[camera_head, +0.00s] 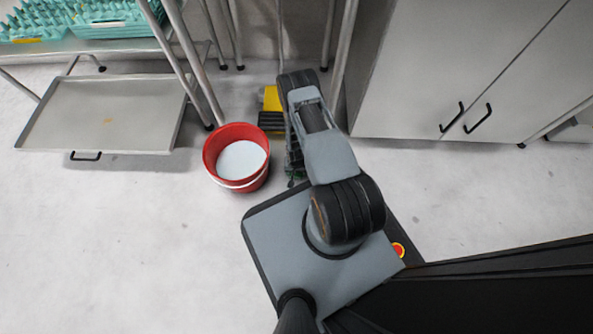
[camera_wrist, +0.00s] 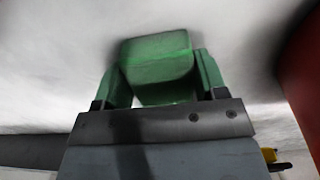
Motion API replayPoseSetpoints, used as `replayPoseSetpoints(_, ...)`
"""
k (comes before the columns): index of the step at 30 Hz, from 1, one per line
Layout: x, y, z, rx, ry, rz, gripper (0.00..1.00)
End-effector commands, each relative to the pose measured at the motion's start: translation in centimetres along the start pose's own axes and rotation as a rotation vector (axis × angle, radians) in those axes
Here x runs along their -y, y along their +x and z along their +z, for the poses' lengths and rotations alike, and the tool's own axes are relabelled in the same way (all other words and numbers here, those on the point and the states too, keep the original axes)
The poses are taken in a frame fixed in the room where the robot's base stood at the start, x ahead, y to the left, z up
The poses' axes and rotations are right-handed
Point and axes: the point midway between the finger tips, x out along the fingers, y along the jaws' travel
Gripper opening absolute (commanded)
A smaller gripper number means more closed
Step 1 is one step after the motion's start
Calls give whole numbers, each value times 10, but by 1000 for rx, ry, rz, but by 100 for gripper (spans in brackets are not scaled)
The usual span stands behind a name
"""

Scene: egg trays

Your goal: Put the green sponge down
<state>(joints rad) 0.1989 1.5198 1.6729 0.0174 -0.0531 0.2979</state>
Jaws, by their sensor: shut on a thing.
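The green sponge (camera_wrist: 158,66) shows in the wrist view, held between the two green fingers of my gripper (camera_wrist: 163,78). My gripper is shut on it. Pale floor fills the view behind the sponge; I cannot tell whether the sponge touches it. In the head view my arm hides the sponge, and only a small bit of green shows beside the arm, just right of the red bucket.
The red bucket (camera_head: 221,179) with pale contents stands close by; its wall (camera_wrist: 302,75) shows at the right of the wrist view. A yellow thing (camera_head: 271,98) stands behind my arm. A metal table with an open drawer (camera_head: 105,115) is left, grey cabinets (camera_head: 440,60) right. Floor at front left is clear.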

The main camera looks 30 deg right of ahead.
Motion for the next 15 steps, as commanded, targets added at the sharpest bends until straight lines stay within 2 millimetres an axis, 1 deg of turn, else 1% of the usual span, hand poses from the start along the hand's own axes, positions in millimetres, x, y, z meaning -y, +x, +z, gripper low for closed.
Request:
replayPoseSetpoints(2, 0, 3, 0, 0, 0, 0, 46)
replayPoseSetpoints(3, 0, 2, 0, 0, 0, 0, 69)
replayPoseSetpoints(9, 0, 2, 0, 0, 0, 0, 88)
replayPoseSetpoints(10, 0, 2, 0, 0, 0, 0, 91)
replayPoseSetpoints(15, 0, 2, 0, 0, 0, 0, 91)
